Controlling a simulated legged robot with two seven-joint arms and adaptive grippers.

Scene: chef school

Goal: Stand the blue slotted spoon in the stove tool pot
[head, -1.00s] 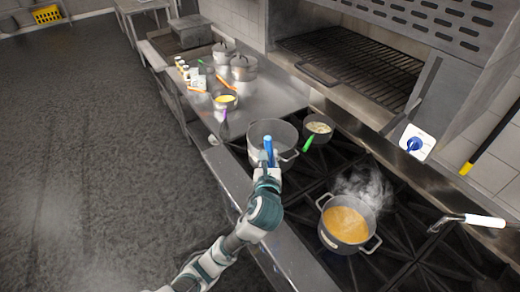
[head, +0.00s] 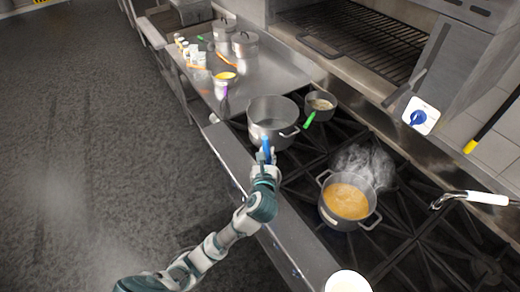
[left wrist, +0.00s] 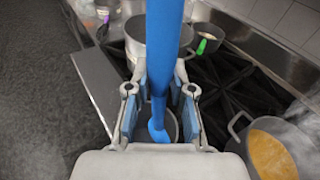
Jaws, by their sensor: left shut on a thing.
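My left gripper (head: 266,168) is shut on the blue slotted spoon (head: 266,149), over the front edge of the stove, just in front of the large grey pot (head: 272,122). In the left wrist view the spoon's thick blue shaft (left wrist: 164,40) runs upright between the fingers (left wrist: 160,100). Its bent lower end (left wrist: 158,130) shows below them, in front of a grey rounded shape that I cannot make out. I cannot identify the stove tool pot for certain; a white round thing (head: 348,283) shows at the bottom edge, cut off. My right gripper is out of view.
A steaming pot of orange soup (head: 347,200) stands on the burners to the right. A small pot with a green-handled tool (head: 310,119) stands behind the large pot. The steel counter (head: 285,72) holds lidded pots, jars and a yellow-filled pan. Dark floor lies left.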

